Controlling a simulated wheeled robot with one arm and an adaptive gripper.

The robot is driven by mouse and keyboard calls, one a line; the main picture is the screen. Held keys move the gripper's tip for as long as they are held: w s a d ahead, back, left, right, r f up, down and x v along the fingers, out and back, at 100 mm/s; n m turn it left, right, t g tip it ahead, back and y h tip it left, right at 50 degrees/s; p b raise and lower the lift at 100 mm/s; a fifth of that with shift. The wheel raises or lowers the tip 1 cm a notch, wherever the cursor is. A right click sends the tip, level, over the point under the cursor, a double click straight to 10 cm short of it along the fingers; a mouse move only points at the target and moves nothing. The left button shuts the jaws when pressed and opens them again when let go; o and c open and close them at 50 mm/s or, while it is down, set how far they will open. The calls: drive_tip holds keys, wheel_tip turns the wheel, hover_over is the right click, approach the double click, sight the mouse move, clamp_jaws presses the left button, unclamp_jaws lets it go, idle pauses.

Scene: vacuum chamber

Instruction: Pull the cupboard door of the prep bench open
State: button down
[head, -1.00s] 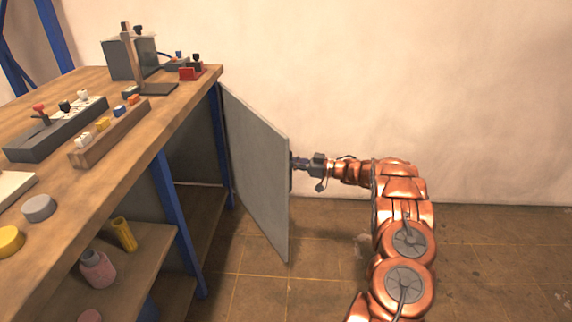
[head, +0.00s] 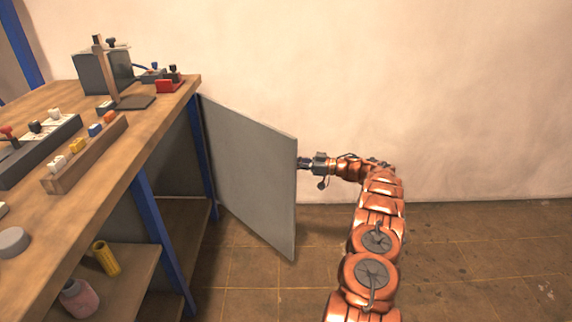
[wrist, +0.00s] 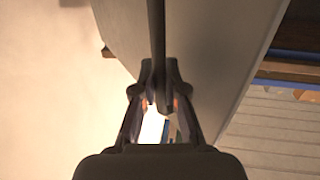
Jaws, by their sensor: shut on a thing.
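The grey cupboard door (head: 250,175) of the prep bench (head: 125,150) stands swung wide open, hinged at the bench's far blue leg. In the wrist view the door (wrist: 215,60) shows as a pale panel with a dark bar handle (wrist: 157,35) running along it. My gripper (wrist: 160,98) is shut on this handle. In the head view my gripper (head: 304,163) is at the door's free edge, on its far side. The door hides the handle and the fingertips there.
The open bench shelves hold a yellow cup (head: 106,258) and a pink bottle (head: 79,298). Small fixtures and a wooden block rack (head: 85,155) stand on the benchtop. The tiled floor (head: 470,260) to the right is clear, with a plain wall behind.

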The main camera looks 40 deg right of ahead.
drive_tip(key=shift+w+d, duration=0.2)
drive_tip(key=shift+d, duration=0.65)
drive_tip(key=c, duration=1.2)
unclamp_jaws()
drive_tip(key=shift+r, duration=0.1)
